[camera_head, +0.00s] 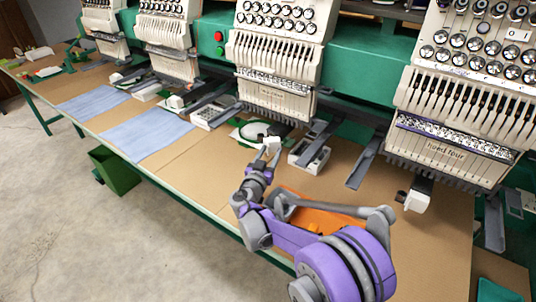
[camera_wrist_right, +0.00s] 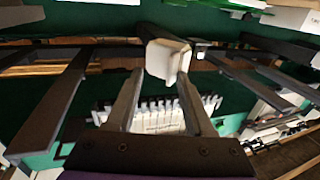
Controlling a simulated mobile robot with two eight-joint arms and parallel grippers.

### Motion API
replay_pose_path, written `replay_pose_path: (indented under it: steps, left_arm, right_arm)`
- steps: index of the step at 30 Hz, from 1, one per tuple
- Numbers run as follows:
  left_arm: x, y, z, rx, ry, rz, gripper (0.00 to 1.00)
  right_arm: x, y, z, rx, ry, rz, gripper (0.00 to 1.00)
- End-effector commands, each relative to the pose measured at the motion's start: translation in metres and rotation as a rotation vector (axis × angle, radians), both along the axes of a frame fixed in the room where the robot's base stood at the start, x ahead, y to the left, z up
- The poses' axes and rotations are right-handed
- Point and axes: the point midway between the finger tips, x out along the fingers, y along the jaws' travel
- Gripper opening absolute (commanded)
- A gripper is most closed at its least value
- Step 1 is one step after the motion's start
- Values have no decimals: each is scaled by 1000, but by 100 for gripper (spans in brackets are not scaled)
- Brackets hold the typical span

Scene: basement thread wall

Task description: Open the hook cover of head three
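Head three is the white embroidery head (camera_head: 275,85) in the middle of the head view, left of the head labelled "head four". A small white block (camera_head: 273,143), which looks like its hook cover, sits low under it at my right gripper (camera_head: 264,149). In the right wrist view the white block (camera_wrist_right: 167,60) is at the tips of the two dark fingers (camera_wrist_right: 161,76). The fingers are spread about as wide as the block. I cannot tell whether they touch it. My left gripper is not in view.
Head four (camera_head: 450,125) stands to the right with its own white block (camera_head: 416,200). An open white box-like part (camera_head: 309,155) is just right of my gripper. Dark metal arms (camera_head: 362,168) stick out over the brown table (camera_head: 200,170). Blue cloths (camera_head: 147,133) lie left.

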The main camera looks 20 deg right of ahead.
Motion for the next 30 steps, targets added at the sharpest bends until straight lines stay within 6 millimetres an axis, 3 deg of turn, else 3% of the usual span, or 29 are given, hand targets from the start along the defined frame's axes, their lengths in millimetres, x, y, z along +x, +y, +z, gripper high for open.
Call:
replay_pose_path:
  steps: [1, 14, 30]
  left_arm:
    - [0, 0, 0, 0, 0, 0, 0]
    - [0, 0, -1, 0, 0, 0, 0]
    - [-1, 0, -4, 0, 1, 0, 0]
  right_arm:
    - [-1, -7, 1, -1, -2, -14, 38]
    - [-7, -1, -1, 2, 0, -11, 38]
    - [-81, 59, 0, -1, -1, -2, 38]
